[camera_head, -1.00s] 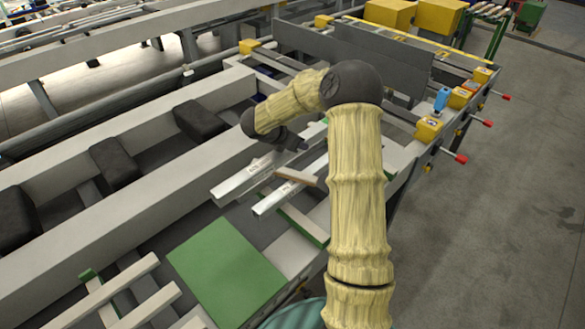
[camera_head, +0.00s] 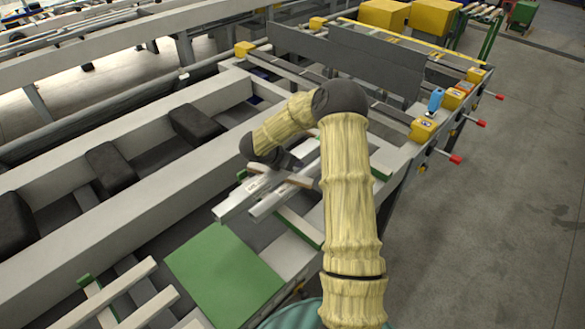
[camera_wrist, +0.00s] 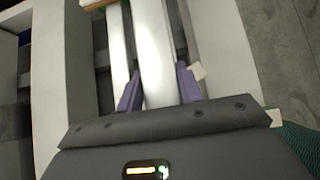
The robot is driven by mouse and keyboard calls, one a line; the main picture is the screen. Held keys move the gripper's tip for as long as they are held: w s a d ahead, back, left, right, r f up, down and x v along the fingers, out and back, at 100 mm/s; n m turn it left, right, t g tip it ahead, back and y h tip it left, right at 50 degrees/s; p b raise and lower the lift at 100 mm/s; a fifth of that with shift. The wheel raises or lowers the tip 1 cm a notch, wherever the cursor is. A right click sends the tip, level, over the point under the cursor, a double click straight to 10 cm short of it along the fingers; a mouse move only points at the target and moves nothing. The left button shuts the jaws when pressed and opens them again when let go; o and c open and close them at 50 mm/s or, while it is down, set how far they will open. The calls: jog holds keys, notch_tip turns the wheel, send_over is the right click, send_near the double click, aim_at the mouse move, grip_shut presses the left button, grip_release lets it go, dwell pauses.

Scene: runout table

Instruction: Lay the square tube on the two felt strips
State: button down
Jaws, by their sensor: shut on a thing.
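In the wrist view the square tube (camera_wrist: 152,50), pale and long, runs between the two purple fingers of my gripper (camera_wrist: 160,90), which is shut on it. Another pale bar (camera_wrist: 118,45) runs beside it on the left. In the head view two pale bars (camera_head: 235,204) lie side by side under my gripper (camera_head: 290,166), with small labels near their front ends. My arm partly covers them, and I cannot tell whether the held tube touches what is below. A narrow green strip (camera_head: 299,226) crosses beneath the bars, and a green end (camera_head: 382,174) shows beyond my arm; these may be the felt strips.
A green square panel (camera_head: 224,276) lies in front of the bars. Black blocks (camera_head: 110,168) sit between pale beams on the left. Yellow boxes (camera_head: 423,131) and red-tipped handles (camera_head: 455,159) line the right edge. Open floor lies to the right.

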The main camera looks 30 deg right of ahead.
jog(key=shift+w+d+f+p, duration=0.1)
jog(key=shift+f+p, duration=0.25)
jog(key=shift+f, duration=1.5)
jog(key=shift+f, duration=0.1)
jog(key=c, duration=0.9)
grip_release()
